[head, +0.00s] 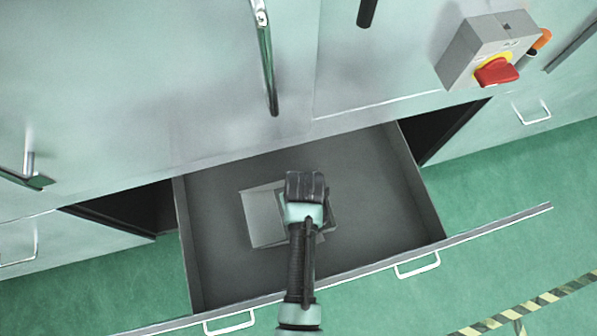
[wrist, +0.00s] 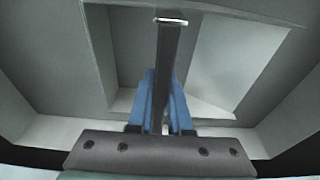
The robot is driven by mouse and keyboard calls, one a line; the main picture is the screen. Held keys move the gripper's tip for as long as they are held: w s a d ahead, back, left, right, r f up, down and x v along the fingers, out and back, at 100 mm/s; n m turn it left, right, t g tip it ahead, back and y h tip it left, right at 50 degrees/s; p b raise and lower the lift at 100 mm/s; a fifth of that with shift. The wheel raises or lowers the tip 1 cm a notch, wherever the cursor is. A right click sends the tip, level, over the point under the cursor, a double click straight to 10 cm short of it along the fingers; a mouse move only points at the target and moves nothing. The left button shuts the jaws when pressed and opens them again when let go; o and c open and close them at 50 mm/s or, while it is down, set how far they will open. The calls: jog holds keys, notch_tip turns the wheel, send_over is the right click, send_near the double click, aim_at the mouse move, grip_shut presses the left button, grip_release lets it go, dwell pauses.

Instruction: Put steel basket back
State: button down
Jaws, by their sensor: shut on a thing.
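The steel basket (head: 262,218) is a small pale grey open box, inside the pulled-out grey drawer (head: 375,175) in the head view. My gripper (head: 306,192) is over its right part and hides much of it, and its fingertips are hidden there. In the wrist view the blue fingers (wrist: 163,98) are shut on a thin dark upright strip, apparently a wall of the basket (wrist: 170,52). The pale inside of the basket shows beside the strip. I cannot tell whether the basket rests on the drawer floor or hangs just above it.
The drawer has two white handles (head: 417,266) on its front. The drawer floor right of the basket is bare. A cabinet front with a long bar handle (head: 268,70) rises behind. A grey switch box with a red knob (head: 496,71) sticks out at upper right.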

jog(key=shift+w, duration=0.1)
jog(key=c, duration=1.3)
grip_release()
jog(key=shift+f, duration=0.15)
jog(key=o, duration=0.5)
jog(key=shift+c, duration=0.2)
jog(key=r, duration=0.4)
jog(key=s+r+p, duration=0.1)
jog(key=r, duration=0.3)
jog(key=s+r+p, duration=0.1)
jog(key=r, duration=0.3)
jog(key=shift+d+r, duration=0.15)
jog(key=shift+d, duration=0.15)
